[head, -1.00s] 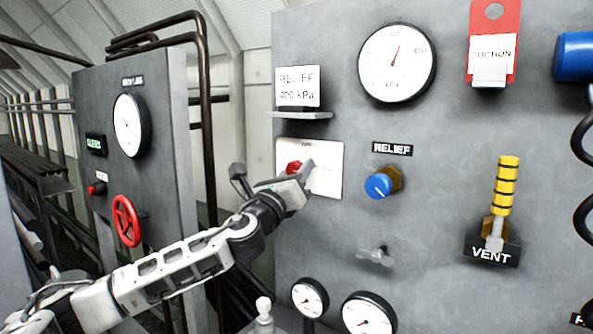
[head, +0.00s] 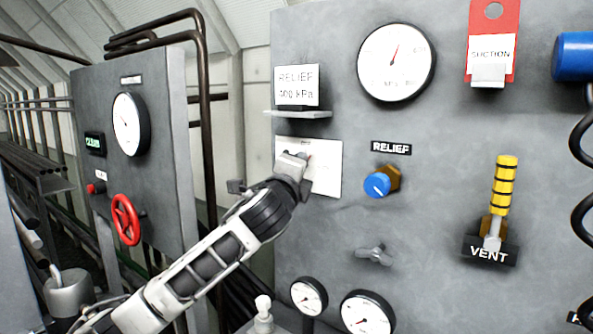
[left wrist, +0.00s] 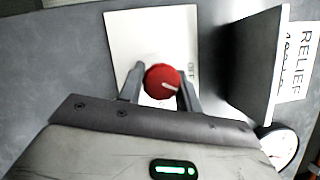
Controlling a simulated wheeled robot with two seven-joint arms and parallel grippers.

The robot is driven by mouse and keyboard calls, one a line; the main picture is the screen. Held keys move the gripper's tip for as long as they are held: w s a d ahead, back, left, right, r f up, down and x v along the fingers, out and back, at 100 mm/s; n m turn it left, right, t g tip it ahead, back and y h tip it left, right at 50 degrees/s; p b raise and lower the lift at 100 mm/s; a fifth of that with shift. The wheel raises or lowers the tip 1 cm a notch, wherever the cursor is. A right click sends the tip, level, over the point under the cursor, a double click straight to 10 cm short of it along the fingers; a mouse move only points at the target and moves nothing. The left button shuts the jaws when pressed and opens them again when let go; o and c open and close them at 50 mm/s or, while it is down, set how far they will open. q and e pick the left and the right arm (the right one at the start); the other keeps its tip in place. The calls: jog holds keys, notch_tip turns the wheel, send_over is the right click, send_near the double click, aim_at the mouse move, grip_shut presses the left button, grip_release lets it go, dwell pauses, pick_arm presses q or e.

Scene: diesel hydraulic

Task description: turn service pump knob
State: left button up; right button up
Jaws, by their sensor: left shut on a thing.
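The red pump knob (left wrist: 162,81) with a pale pointer line sits on a white plate (left wrist: 118,35) in the left wrist view. My left gripper (left wrist: 160,85) is shut on the knob, one finger on each side. In the head view my left gripper (head: 300,165) is at the white plate (head: 328,175) and hides the knob. Most of the plate's lettering is covered or too small to read. My right gripper is in neither view.
A small shelf (head: 298,114) with a RELIEF card (head: 297,86) juts out just above the plate. A blue relief knob (head: 378,185) and a yellow-handled VENT lever (head: 506,185) are to the right. Gauges (head: 309,297) stand below.

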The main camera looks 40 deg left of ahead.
pick_arm(q)
jog(key=n+g, duration=0.1)
jog(key=n, duration=0.1)
jog(key=n+g, duration=0.1)
jog(key=n, duration=0.2)
jog(key=shift+h, duration=0.4)
jog(key=shift+n, duration=0.4)
jog(key=o, duration=1)
